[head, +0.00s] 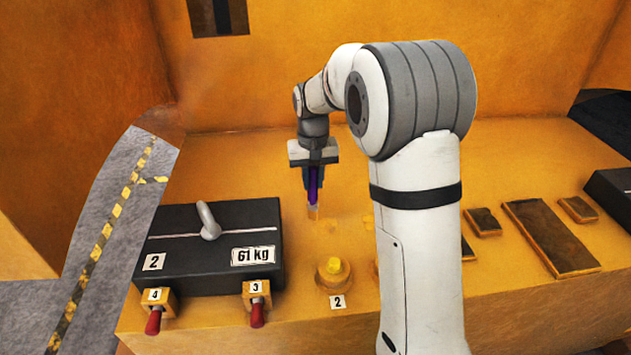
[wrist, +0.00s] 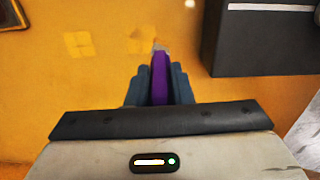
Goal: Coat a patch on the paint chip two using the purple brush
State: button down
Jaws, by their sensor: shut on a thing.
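No number shows on either patch, so I cannot tell which is paint chip two. I cannot tell whether the bristles touch the surface.
A black casting (head: 190,250) with a hook, labelled 2 and 61 kg, stands at the left. Red-handled clamps (head: 257,302) numbered 3 and 4 are at its front. A yellow knob (head: 333,271) has a tag 2 (head: 338,302). Brown plates (head: 550,237) lie right of my arm.

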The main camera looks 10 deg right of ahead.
aim_at(314, 169)
jog(key=shift+r+p, duration=0.9)
jog(key=shift+r, duration=0.75)
